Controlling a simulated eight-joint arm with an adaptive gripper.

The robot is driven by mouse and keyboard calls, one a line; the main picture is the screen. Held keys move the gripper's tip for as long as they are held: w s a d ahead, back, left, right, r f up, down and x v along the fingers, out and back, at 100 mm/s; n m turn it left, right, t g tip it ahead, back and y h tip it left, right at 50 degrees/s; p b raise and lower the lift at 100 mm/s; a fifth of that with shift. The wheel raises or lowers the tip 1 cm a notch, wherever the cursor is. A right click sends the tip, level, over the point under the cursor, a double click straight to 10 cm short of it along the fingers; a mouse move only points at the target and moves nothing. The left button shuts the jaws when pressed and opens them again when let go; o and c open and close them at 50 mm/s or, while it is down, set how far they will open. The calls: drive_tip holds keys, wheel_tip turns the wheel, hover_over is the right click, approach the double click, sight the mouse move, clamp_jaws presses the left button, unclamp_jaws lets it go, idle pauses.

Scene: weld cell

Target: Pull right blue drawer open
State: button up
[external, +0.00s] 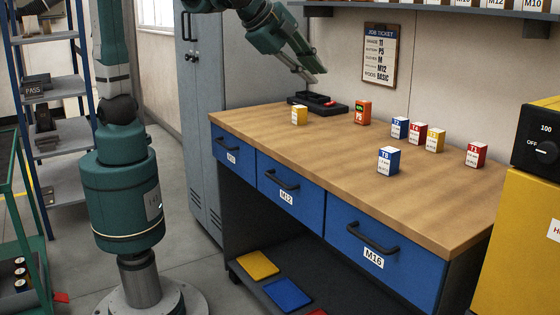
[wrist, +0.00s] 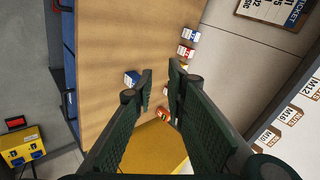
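The right blue drawer (external: 408,274) is in the external view, at the right end of the workbench front. It is labelled M16, has a dark bar handle (external: 372,237) and looks shut, flush with the bench front. My gripper (external: 317,77) is in the air above the back of the bench, well above and behind the drawer. In the wrist view my gripper (wrist: 160,70) has its two dark fingers apart with nothing held between them. Blue drawer fronts (wrist: 68,45) show at the left edge of the bench there; I cannot tell which is which.
The wooden benchtop (external: 290,145) bears several small coloured boxes, including a blue one (external: 388,160) above the right drawer, and a black tray (external: 318,103). A yellow cabinet (external: 520,235) stands close at the right. The floor left of the bench is open.

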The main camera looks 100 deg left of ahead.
drive_tip(key=w+d+f+m+t+y, duration=0.15)
drive_tip(key=w+d, duration=0.25)
drive_tip(key=d, duration=0.6)
drive_tip(key=w+d+f+t+y+b, duration=0.15)
drive_tip(key=w+d, duration=0.25)
drive_tip(key=d, duration=0.6)
drive_tip(key=w+d+f+m+t+y+p, duration=0.15)
drive_tip(key=w+d, duration=0.35)
drive_tip(key=d, duration=0.5)
drive_tip(key=b, duration=0.1)
approach(366, 242)
drive_tip(key=r+x, duration=0.1)
drive_tip(key=x, duration=0.2)
drive_tip(key=shift+d+f, duration=0.15)
drive_tip(key=shift+f, duration=0.3)
drive_tip(key=shift+w, duration=0.1)
drive_tip(key=shift+b+x, duration=0.8)
drive_tip(key=shift+x, duration=3.05)
clamp_jaws()
